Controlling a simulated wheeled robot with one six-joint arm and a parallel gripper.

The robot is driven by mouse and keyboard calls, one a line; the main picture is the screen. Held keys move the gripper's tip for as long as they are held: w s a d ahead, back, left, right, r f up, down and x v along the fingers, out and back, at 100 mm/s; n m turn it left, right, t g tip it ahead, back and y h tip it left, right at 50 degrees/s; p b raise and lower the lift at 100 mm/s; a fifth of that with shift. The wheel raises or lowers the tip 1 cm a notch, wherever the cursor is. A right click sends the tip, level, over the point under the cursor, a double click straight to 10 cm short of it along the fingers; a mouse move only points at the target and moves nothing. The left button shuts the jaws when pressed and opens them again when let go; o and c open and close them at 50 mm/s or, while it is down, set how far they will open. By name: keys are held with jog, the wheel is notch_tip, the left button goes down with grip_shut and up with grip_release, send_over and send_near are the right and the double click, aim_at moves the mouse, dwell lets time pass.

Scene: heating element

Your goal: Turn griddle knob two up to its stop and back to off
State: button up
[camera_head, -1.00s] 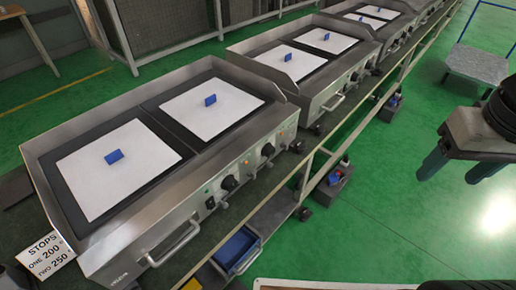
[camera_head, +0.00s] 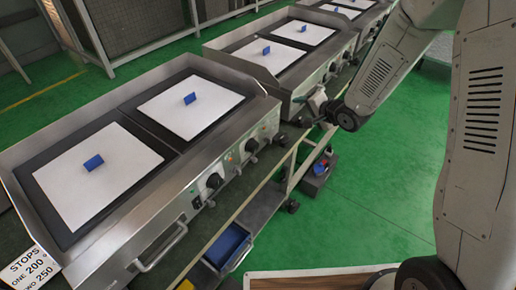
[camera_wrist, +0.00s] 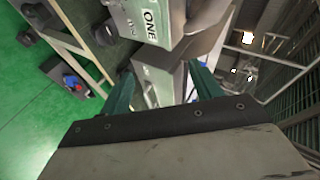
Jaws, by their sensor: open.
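The nearest griddle has two dark knobs on its steel front panel in the head view: a nearer knob (camera_head: 215,181) and a farther knob (camera_head: 252,145). Their labels are too small to read there, and their exact angles are unclear. My gripper (camera_wrist: 162,88) shows two green fingers spread apart with nothing between them in the wrist view. Beyond them is a steel panel with a label reading ONE (camera_wrist: 150,23). In the head view my arm reaches in from the right, with its end right of the farther knob, apart from it.
A stops sign (camera_head: 32,270) reads ONE 200 and TWO 250, partly cut off. A front handle (camera_head: 162,247) juts out below the panel. A blue bin (camera_head: 228,246) sits below the bench. More griddles (camera_head: 275,62) stand beyond. Green floor lies open at right.

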jog(key=s+a+f+m+y, duration=0.3)
jog(key=a+f+y, duration=0.35)
jog(key=f, duration=0.25)
jog(key=m+y, duration=0.3)
jog(key=m, duration=0.1)
send_near(256, 148)
jog(key=x, duration=0.2)
jog(key=shift+g, duration=0.4)
jog(key=x, duration=0.7)
jog(key=shift+w+r, duration=0.15)
jog(key=shift+w, duration=0.15)
jog(key=c, duration=1)
